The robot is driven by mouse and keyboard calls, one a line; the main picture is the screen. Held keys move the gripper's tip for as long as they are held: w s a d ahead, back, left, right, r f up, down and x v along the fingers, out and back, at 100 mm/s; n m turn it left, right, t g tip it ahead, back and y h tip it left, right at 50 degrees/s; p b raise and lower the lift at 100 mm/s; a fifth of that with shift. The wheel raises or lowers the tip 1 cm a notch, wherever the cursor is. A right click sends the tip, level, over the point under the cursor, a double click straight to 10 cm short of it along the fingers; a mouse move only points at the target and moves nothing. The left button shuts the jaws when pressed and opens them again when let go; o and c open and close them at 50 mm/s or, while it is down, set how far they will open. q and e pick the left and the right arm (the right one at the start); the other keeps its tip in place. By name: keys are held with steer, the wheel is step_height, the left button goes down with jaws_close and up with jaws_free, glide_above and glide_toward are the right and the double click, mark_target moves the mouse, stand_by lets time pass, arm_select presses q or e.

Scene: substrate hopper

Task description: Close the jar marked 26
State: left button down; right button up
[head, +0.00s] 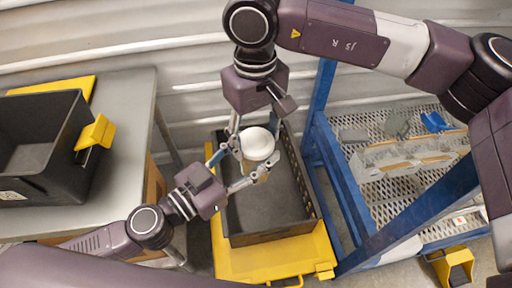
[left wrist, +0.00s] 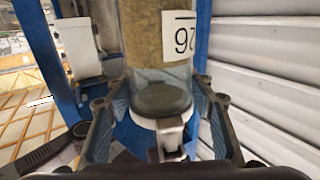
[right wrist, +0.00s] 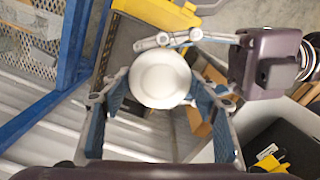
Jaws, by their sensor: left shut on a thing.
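The jar marked 26 (left wrist: 155,35) is clear with tan filling, and its label (left wrist: 180,38) appears upside down in the left wrist view. My left gripper (head: 258,176) is shut on the jar; its fingers also flank it in the left wrist view (left wrist: 160,105). A white round lid (head: 258,144) shows at the jar's top and faces me in the right wrist view (right wrist: 160,80). I cannot tell how tightly it sits. My right gripper (right wrist: 160,97) is open, its fingers spread on both sides of the lid with gaps. Most of the jar's body is hidden in the head view.
A dark crate (head: 270,236) on a yellow cart (head: 235,262) lies below the grippers. A blue-framed rack (head: 322,165) with mesh shelves stands to the right. A grey table (head: 130,110) with a black bin (head: 40,135) is at the left. A corrugated wall (head: 110,35) is behind.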

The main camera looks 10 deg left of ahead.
steer(key=c, duration=0.4)
steer(key=m, duration=0.3)
steer(key=o, duration=1.3)
steer(key=shift+r, duration=2.25)
